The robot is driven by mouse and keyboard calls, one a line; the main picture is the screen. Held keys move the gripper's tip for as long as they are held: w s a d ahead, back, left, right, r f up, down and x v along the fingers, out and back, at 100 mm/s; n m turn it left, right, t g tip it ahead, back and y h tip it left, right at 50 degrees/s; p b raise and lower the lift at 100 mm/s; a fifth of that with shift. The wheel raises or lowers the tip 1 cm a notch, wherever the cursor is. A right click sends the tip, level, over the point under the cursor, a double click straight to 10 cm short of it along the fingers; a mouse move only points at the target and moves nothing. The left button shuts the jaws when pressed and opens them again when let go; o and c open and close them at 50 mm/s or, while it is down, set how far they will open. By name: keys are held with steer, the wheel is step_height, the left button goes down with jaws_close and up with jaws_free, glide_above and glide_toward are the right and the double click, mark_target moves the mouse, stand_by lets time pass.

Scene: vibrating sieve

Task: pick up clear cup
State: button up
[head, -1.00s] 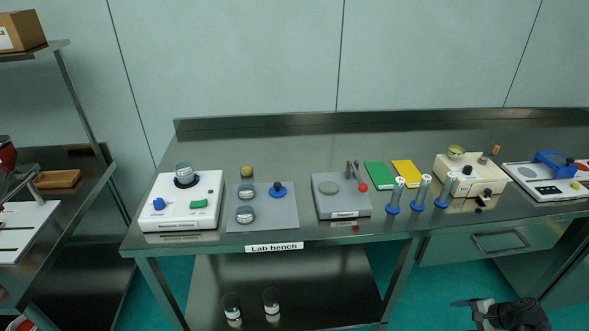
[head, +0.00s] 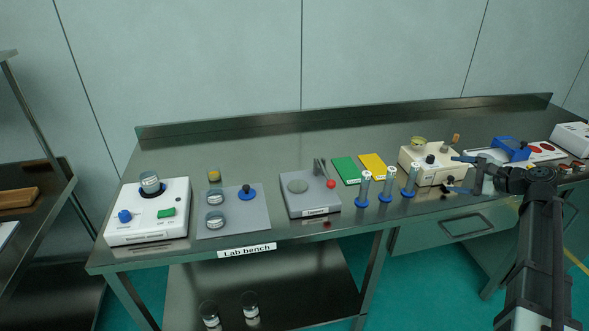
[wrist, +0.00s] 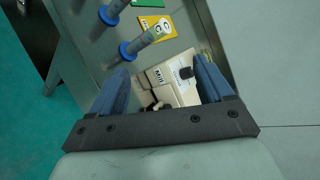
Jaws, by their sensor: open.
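Two clear cups, a left one (head: 209,314) and a right one (head: 250,306), stand on the lower shelf under the bench in the head view. Each has something pale at its bottom. Clear round containers (head: 214,220) also sit on a grey mat on the bench; I cannot tell which vessel is the task's cup. My gripper (head: 462,175) is far to the right of them all, by the front of the beige mill (head: 425,166). In the wrist view my gripper (wrist: 162,85) is open and empty, with the mill (wrist: 172,90) beyond its fingers. No clear cup shows there.
On the bench (head: 230,150) stand a white sieve machine (head: 120,225), a grey tapper (head: 311,204), several blue-based cylinders (head: 362,190), and green (head: 346,170) and yellow (head: 372,166) cards. The bench top hangs over the lower shelf (head: 300,290). The back of the bench is clear.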

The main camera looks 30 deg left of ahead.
steer(key=s+a+r+n+g+y, duration=0.15)
steer(key=a+g, duration=0.25)
steer(key=a, duration=1.1)
steer(key=s+a+r+g, duration=0.1)
steer(key=s+a+g, duration=0.25)
steer(key=a, duration=1.25)
steer(key=g+h, duration=0.5)
steer(key=g, duration=0.2)
glide_toward(208, 175)
steer(key=x, duration=0.5)
steer(key=w+x, duration=0.1)
steer(key=x, duration=0.2)
steer(key=shift+s+a+f, duration=0.1)
steer(key=shift+a+f, duration=0.25)
steer(key=shift+f, duration=0.05)
steer(key=c, duration=1.1)
steer(key=shift+o, duration=0.2)
steer(key=shift+r, duration=0.15)
